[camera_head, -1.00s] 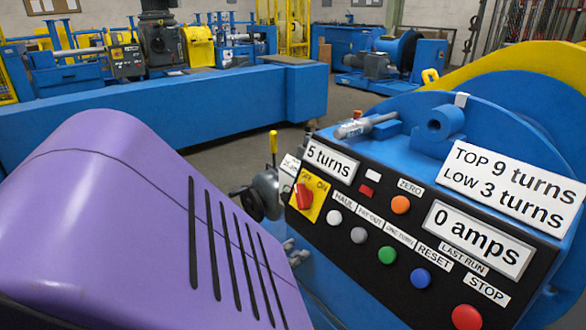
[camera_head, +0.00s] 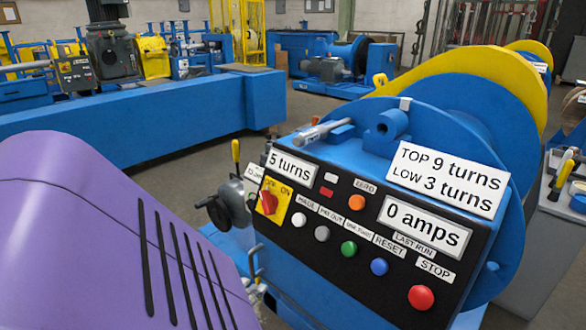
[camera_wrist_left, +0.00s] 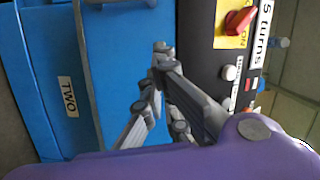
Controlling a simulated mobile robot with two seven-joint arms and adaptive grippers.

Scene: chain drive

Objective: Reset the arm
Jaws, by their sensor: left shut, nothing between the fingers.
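My left gripper (camera_wrist_left: 163,60) is shut and empty in the left wrist view, its fingertips together, above a blue surface and beside the black control panel. In the head view only a small grey part of this gripper (camera_head: 257,268) shows, at the panel's lower left edge, behind my purple arm. The black control panel (camera_head: 300,263) carries a row of buttons. The blue button (camera_head: 379,267) sits under the RESET label, between the green button (camera_head: 348,249) and the red STOP button (camera_head: 421,298). My right gripper is not in view.
A red switch (camera_head: 267,202) on a yellow plate is at the panel's left. Signs read "5 turns" and "0 amps". A big blue drum with a yellow rim (camera_head: 470,75) stands behind the panel. A long blue bench (camera_head: 150,120) is at back left, with open floor before it.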

